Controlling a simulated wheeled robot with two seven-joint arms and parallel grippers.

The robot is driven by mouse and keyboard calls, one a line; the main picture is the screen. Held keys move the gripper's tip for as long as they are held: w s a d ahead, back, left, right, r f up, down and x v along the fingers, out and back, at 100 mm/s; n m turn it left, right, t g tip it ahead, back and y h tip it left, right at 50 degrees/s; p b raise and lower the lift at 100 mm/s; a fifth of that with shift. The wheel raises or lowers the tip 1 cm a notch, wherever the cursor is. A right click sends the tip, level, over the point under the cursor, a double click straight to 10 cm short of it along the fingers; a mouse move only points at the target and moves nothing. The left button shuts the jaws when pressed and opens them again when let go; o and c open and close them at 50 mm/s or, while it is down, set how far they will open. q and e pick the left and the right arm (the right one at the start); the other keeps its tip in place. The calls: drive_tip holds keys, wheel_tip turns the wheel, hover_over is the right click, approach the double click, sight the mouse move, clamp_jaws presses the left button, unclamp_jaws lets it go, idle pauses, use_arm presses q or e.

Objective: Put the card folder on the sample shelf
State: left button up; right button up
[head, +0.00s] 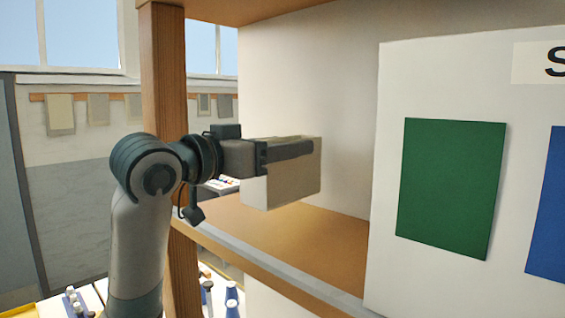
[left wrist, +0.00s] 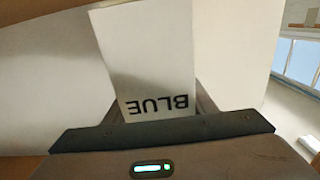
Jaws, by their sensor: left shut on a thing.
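The card folder (head: 285,182) is a cream, box-like block held in the air over the sample shelf (head: 300,235). In the left wrist view the folder (left wrist: 150,55) shows a pale face with the word BLUE upside down. My left gripper (head: 290,150) reaches in from the left past the wooden post and is shut on the folder near its upper part. A gap shows between the folder's underside and the wooden shelf board. The folder's far side is hidden. My right gripper is in neither view.
A wooden post (head: 165,75) stands close behind my left wrist. A white panel with a green card (head: 450,188) and a blue card (head: 547,215) stands at the right. The visible shelf board is bare. Bottles (head: 231,298) stand lower left.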

sight(282, 167)
use_arm(q)
drive_tip(key=shift+f, duration=0.1)
drive_tip(key=shift+f+p, duration=0.8)
drive_tip(key=shift+f, duration=0.95)
drive_tip(key=shift+f, duration=0.1)
drive_tip(key=o, duration=1.3)
